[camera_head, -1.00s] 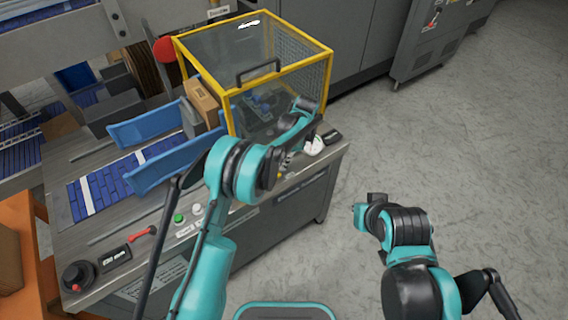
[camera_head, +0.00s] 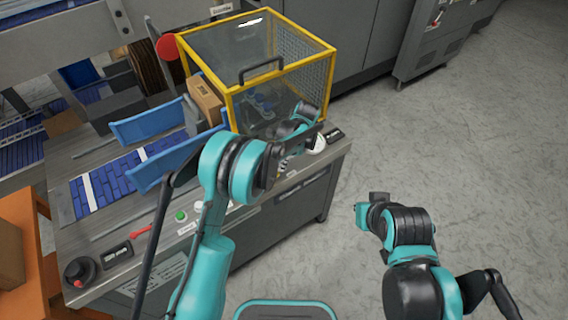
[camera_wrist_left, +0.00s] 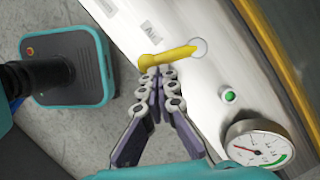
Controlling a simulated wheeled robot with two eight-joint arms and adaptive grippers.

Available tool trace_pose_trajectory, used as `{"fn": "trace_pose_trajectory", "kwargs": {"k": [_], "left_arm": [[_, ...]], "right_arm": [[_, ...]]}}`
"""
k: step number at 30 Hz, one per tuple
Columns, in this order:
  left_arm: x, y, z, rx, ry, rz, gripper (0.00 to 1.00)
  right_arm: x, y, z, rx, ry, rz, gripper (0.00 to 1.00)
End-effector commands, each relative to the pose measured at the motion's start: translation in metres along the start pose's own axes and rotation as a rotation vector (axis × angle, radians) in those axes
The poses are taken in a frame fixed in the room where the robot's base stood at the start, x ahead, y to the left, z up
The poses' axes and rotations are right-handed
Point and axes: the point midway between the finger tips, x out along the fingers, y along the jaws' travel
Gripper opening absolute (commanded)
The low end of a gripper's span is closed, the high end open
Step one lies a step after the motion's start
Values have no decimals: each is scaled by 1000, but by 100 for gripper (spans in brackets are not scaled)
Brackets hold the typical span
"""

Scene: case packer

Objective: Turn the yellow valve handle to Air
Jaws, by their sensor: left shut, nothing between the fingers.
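The yellow valve handle (camera_wrist_left: 168,57) shows in the left wrist view, on a pale panel. It lies nearly level in that picture, slightly higher at its right end, where a round pale spot (camera_wrist_left: 198,48) sits. A label reading Air (camera_wrist_left: 151,29) is above the handle's left part. My left gripper (camera_wrist_left: 162,74) is shut and empty, with its fingertips just below the handle's left part; I cannot tell whether they touch. In the head view my left arm hides the handle and these fingers. My right arm shows at right, but its fingers are out of sight.
A round gauge (camera_wrist_left: 258,142) and a green button (camera_wrist_left: 229,96) sit on the panel in the wrist view. In the head view a yellow-framed clear guard (camera_head: 285,62) stands behind my left wrist. Blue rails (camera_head: 150,123) and a cardboard box (camera_head: 204,98) are left of it.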

Motion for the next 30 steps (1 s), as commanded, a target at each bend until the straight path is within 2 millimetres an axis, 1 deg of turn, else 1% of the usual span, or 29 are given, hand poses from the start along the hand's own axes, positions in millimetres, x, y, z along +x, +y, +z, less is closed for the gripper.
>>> {"fn": "trace_pose_trajectory", "kwargs": {"k": [5,14,24,30], "left_arm": [[3,5,9,158,-1,-49,0],[8,8,25,430,-1,-133,0],[14,6,43,732,-1,-226,0],[16,3,51,883,0,-272,0]], "right_arm": [[1,0,1,0,0,0,0],[3,0,2,0,0,0,0],[6,0,4,0,0,0,0],[7,0,5,0,0,0,0]]}}
